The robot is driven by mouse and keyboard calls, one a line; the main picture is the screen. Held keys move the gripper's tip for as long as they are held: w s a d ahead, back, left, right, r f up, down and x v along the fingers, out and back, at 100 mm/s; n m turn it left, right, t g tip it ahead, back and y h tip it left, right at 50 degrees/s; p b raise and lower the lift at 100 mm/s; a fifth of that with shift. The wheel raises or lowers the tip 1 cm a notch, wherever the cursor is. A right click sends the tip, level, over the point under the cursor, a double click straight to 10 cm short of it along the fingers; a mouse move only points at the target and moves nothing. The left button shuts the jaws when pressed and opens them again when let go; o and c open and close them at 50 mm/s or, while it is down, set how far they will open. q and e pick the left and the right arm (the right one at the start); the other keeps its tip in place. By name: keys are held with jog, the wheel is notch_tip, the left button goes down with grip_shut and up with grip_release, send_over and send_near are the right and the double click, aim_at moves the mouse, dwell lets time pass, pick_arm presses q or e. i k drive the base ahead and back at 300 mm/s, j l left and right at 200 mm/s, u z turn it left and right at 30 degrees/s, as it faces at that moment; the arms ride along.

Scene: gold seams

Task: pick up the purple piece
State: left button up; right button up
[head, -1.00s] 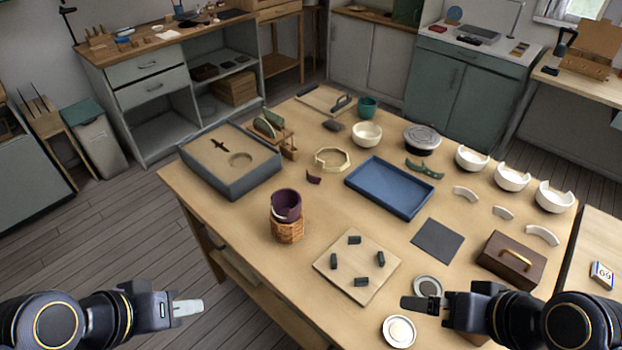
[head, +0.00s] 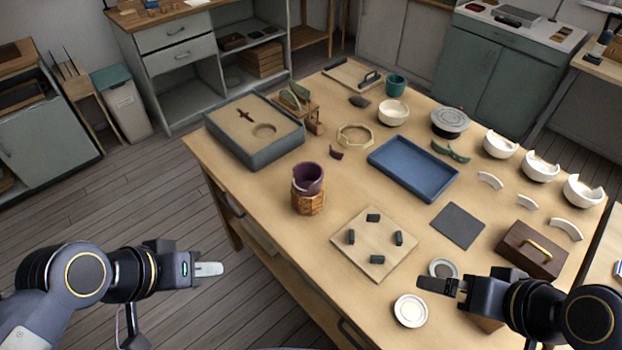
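A small purple piece (head: 336,153) lies on the wooden table, left of the blue tray (head: 412,169). A purple cup (head: 308,177) with an uneven rim stands in a woven holder (head: 308,201) nearer to me. My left gripper (head: 209,269) is off the table's left edge, over the floor, well away from the piece. Its fingers overlap from this side, so their gap is hidden. My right gripper (head: 437,286) is over the near right part of the table, far from the piece. Its finger gap does not show clearly. Nothing is visible in either gripper.
A grey sand box (head: 254,150) stands left of the piece. A gold-coloured ring (head: 355,135) lies just behind it. A board (head: 374,244) with dark blocks lies nearer to me. White broken bowls and shards line the right side. Bare tabletop lies between cup and tray.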

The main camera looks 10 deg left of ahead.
aim_at(334, 154)
jog(key=i+j+z, duration=0.15)
jog(key=j, duration=0.2)
jog(key=i+j+z, duration=0.1)
jog(key=j, duration=0.25)
jog(key=i+j+z, duration=0.15)
jog(key=j, duration=0.25)
jog(key=i+j+z, duration=0.1)
jog(key=i+j, duration=0.15)
jog(key=j, duration=0.2)
jog(key=i+j+z, duration=0.15)
jog(key=j, duration=0.25)
jog(key=i+j+z, duration=0.15)
jog(key=j, duration=0.25)
jog(key=j+z, duration=0.1)
jog(key=j, duration=0.35)
